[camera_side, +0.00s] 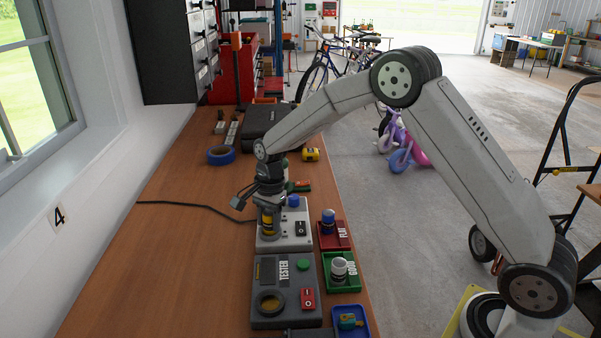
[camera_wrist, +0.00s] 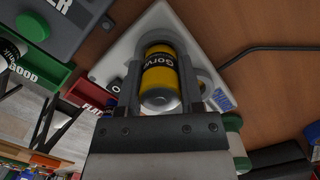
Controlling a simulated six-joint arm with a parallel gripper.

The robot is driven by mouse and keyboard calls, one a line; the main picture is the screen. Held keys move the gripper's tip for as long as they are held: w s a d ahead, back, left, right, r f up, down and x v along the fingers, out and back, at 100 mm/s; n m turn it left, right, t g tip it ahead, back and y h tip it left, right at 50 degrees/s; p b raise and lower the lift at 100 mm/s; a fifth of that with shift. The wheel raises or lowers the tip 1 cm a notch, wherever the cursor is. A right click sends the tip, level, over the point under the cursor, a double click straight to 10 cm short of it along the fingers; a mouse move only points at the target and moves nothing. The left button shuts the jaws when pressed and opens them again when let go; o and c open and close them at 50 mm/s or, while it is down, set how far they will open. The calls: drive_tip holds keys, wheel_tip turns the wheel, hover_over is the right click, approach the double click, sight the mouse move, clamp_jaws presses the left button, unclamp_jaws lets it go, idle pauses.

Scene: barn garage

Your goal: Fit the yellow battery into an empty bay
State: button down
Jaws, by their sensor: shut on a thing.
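My gripper (camera_side: 267,207) is shut on the yellow battery (camera_side: 267,222), which is upright at the left side of the pale charger (camera_side: 270,243). In the wrist view the yellow battery (camera_wrist: 160,78) sits between the two fingers, with the charger (camera_wrist: 112,68) behind it. The battery's lower end is at or just over the near left bay; I cannot tell how deep it sits. A blue battery (camera_side: 293,201) stands at the charger's far side. The bay under the yellow battery is mostly hidden.
A dark tester (camera_side: 262,313) lies in front of the charger. A red FLAT tray (camera_side: 342,243) holds a blue battery, and a green GOOD tray (camera_side: 350,287) holds a pale one. Blue tape (camera_side: 221,155) and a black case (camera_side: 262,124) lie farther back. The left bench area is mostly clear.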

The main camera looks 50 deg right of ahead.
drive_tip(key=shift+f, duration=0.4)
drive_tip(key=c, duration=0.5)
unclamp_jaws()
drive_tip(key=shift+r, duration=0.15)
drive_tip(key=shift+w+d+r, duration=0.1)
drive_tip(key=shift+d+r, duration=0.1)
drive_tip(key=shift+r, duration=1.55)
drive_tip(key=shift+d+r, duration=0.25)
drive_tip(key=shift+r, duration=1.55)
drive_tip(key=shift+w+d+r, duration=0.1)
drive_tip(key=shift+d+r, duration=0.1)
drive_tip(key=shift+r, duration=1.55)
drive_tip(key=shift+s, duration=0.15)
drive_tip(key=shift+s+f+n, duration=0.15)
drive_tip(key=shift+s+n, duration=0.35)
drive_tip(key=s+f+n+t, duration=0.1)
drive_tip(key=s+f+n, duration=0.1)
drive_tip(key=s+n, duration=0.3)
drive_tip(key=s+f+n+t+h, duration=0.1)
drive_tip(key=s+f+n, duration=0.1)
drive_tip(key=s+n, duration=0.3)
drive_tip(key=s+f+n, duration=0.2)
drive_tip(key=s+n, duration=0.2)
drive_tip(key=s, duration=0.8)
drive_tip(key=shift+d+f+n+t, duration=0.1)
drive_tip(key=shift+n+t, duration=0.3)
